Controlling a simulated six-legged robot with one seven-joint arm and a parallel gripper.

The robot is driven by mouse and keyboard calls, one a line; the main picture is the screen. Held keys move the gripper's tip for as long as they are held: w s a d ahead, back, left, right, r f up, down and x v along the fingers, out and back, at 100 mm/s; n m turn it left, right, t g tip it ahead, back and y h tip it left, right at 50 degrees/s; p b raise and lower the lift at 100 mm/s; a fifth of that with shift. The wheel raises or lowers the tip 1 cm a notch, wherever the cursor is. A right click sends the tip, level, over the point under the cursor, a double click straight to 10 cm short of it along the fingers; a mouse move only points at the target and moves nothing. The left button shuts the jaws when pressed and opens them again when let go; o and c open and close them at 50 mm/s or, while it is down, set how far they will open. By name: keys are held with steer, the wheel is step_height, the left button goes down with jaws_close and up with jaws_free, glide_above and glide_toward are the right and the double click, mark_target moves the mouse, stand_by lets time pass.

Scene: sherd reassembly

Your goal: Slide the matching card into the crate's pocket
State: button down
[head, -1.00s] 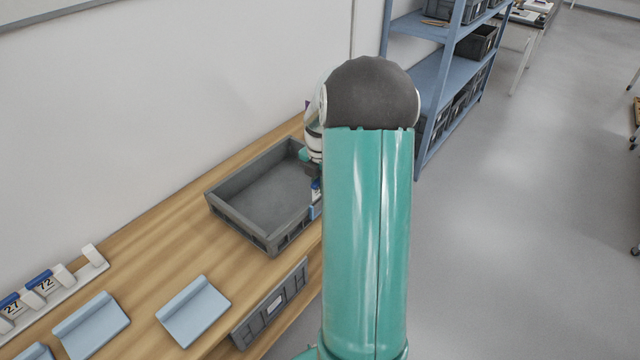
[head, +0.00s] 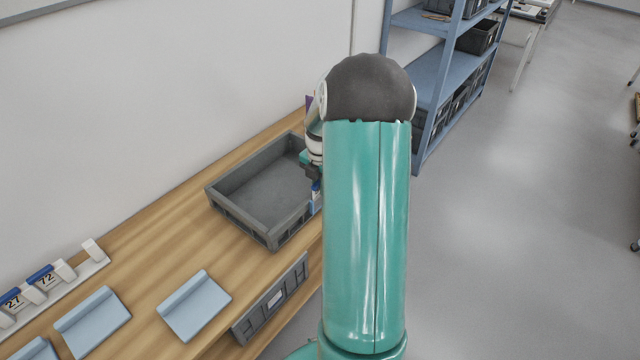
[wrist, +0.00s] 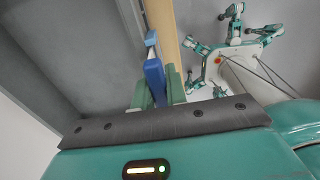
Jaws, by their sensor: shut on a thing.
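My gripper (head: 312,174) is at the right side of the open grey crate (head: 243,232), mostly behind my own arm in the head view. In the wrist view my gripper (wrist: 158,92) has its green fingers shut on the blue end of a card (wrist: 154,74). In the head view a small blue and white part of the card (head: 316,190) shows below the gripper, close to the crate's right wall. A pale blue piece (wrist: 151,38) lies just beyond the card in the wrist view; I cannot tell whether it is the pocket. The card's number is hidden.
A white rack (head: 62,290) at the lower left holds cards marked 27 and 72. Pale blue holders (head: 195,305) lie on the wooden table (head: 150,265). A grey panel with a label (head: 272,302) is at the front edge. A blue shelf (head: 425,115) stands behind.

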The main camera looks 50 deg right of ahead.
steer(key=shift+f, duration=0.1)
stand_by(0.5)
steer(key=shift+f, duration=0.5)
steer(key=c, duration=1.3)
jaws_free()
steer(key=shift+a+f, duration=0.1)
steer(key=shift+f, duration=0.05)
steer(key=shift+c, duration=0.2)
step_height(320, 180, up, 14)
steer(key=shift+s, duration=0.1)
